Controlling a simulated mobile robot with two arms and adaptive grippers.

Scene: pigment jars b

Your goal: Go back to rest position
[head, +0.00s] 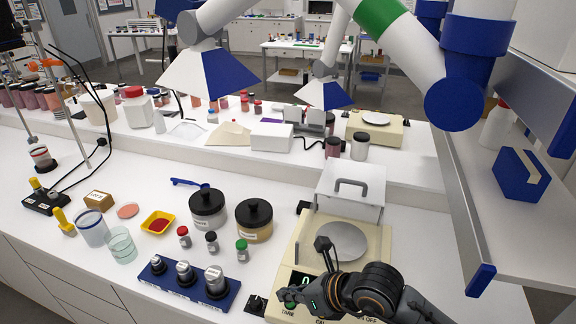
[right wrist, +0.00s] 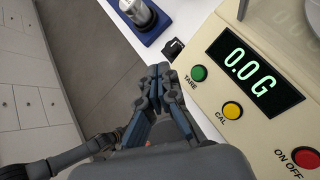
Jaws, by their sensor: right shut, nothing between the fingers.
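My right gripper (head: 284,295) is at the front edge of the balance (head: 381,250), beside its TARE button. In the right wrist view my right gripper (right wrist: 155,85) has its fingers together with nothing between them, just left of the green TARE button (right wrist: 199,73). I cannot tell whether it touches the balance. The balance display (right wrist: 249,72) reads 0.0 G. The round metal pan (head: 345,241) is bare. My left gripper does not show in the head view.
A blue block with metal weights (head: 168,287) stands left of the balance. Black-lidded jars (head: 207,210), small capped vials (head: 242,251), a yellow tray (head: 158,222) and glass beakers (head: 121,243) stand further left. A shelf (head: 546,205) rises at right.

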